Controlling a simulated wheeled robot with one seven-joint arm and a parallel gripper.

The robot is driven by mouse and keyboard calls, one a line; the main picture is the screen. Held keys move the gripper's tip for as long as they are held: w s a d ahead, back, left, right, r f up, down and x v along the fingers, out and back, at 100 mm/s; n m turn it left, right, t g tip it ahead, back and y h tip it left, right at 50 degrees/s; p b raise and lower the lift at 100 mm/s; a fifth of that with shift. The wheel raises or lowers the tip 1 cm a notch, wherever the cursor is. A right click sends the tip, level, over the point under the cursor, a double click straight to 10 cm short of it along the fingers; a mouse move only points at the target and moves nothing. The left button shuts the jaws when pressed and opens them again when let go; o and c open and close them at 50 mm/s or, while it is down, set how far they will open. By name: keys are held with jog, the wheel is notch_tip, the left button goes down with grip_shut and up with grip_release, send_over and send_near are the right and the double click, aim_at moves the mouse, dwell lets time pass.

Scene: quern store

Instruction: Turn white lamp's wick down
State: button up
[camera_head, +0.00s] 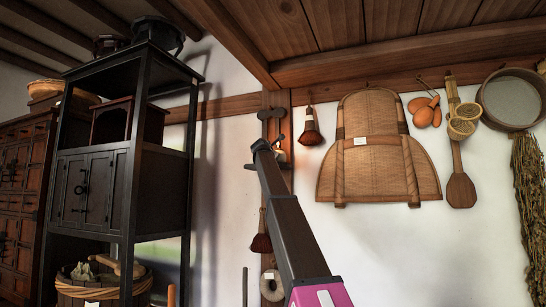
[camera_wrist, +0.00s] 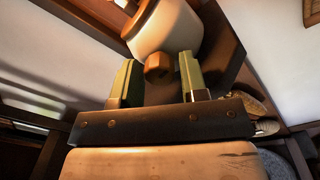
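The white lamp (camera_wrist: 165,25) fills the top of the wrist view, with a rounded white body and a brown band above it. A small brown faceted knob (camera_wrist: 158,67), seemingly the wick knob, sticks out from its lower front. My gripper (camera_wrist: 159,59) has two green fingers, spread apart on either side of the knob. A gap shows on the right; on the left the finger looks very near, and I cannot tell if it touches. In the head view my arm reaches up to the wall post and mostly hides the lamp; a small pale part (camera_head: 282,156) shows beside it.
A dark shelf cabinet (camera_head: 90,190) stands left of my arm. A brush (camera_head: 310,130), a woven back-carrier (camera_head: 372,150) and a round sieve (camera_head: 512,98) hang on the white wall to the right. A wooden beam (camera_head: 400,65) runs overhead. Another brush (camera_head: 261,240) hangs below the lamp.

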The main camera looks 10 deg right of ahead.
jog(key=c, duration=0.7)
jog(key=shift+o, duration=0.3)
jog(key=shift+m, duration=0.3)
jog(key=m, duration=0.3)
jog(key=shift+m, duration=0.4)
jog(key=m, duration=0.3)
jog(key=shift+m, duration=0.3)
jog(key=m, duration=0.6)
jog(key=shift+m+h, duration=0.3)
jog(key=shift+h, duration=0.1)
jog(key=shift+m, duration=2.7)
